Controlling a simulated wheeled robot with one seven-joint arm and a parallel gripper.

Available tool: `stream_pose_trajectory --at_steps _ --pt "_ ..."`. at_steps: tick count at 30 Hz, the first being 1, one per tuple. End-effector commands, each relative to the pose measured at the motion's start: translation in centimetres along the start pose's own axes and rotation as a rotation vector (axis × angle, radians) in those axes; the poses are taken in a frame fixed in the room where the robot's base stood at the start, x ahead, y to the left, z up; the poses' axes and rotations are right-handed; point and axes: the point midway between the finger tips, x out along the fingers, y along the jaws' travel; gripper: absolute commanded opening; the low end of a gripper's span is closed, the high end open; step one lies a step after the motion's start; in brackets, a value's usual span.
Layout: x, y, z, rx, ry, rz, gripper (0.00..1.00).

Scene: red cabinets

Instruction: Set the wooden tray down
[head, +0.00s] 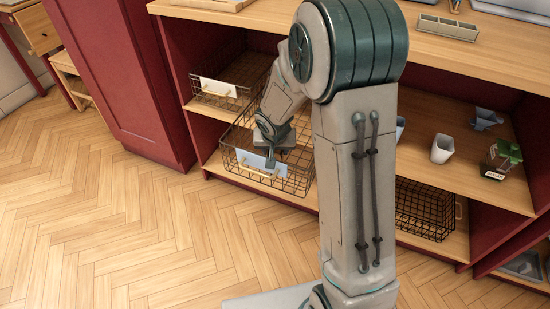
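My gripper (271,160) points down at the pulled-out wire basket (298,184) on the lower left of the red cabinet. Its fingers are small and partly lost against the wire mesh, so I cannot tell whether they are open or shut. I see no wooden tray in its grasp. A light wooden tray-like piece (212,3) lies on the countertop at the top edge of the picture, cut off by the frame. My own arm hides the middle of the cabinet.
Another wire basket (222,90) sits on the shelf behind, and a third (425,209) is low on the right. The wooden floor (120,230) at left is clear.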

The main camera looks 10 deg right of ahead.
Motion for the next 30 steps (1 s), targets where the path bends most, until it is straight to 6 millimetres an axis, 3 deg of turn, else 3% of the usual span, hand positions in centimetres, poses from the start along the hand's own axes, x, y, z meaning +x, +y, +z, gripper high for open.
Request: stream_pose_trajectory --at_steps 1,4,16,17,19,30 --pt "1.4 -0.1 0.6 -0.002 -0.002 0.0 0.18" --pt "2.5 0.0 1.1 -0.001 -0.001 0.0 0.18" --pt "2.9 0.0 1.1 0.0 0.002 -0.001 0.18" --pt "2.9 0.0 1.2 0.0 0.0 0.0 0.49" --pt "2.8 0.0 1.1 0.0 0.0 0.0 0.68" --pt "2.5 0.0 1.0 0.0 0.0 0.0 0.68"
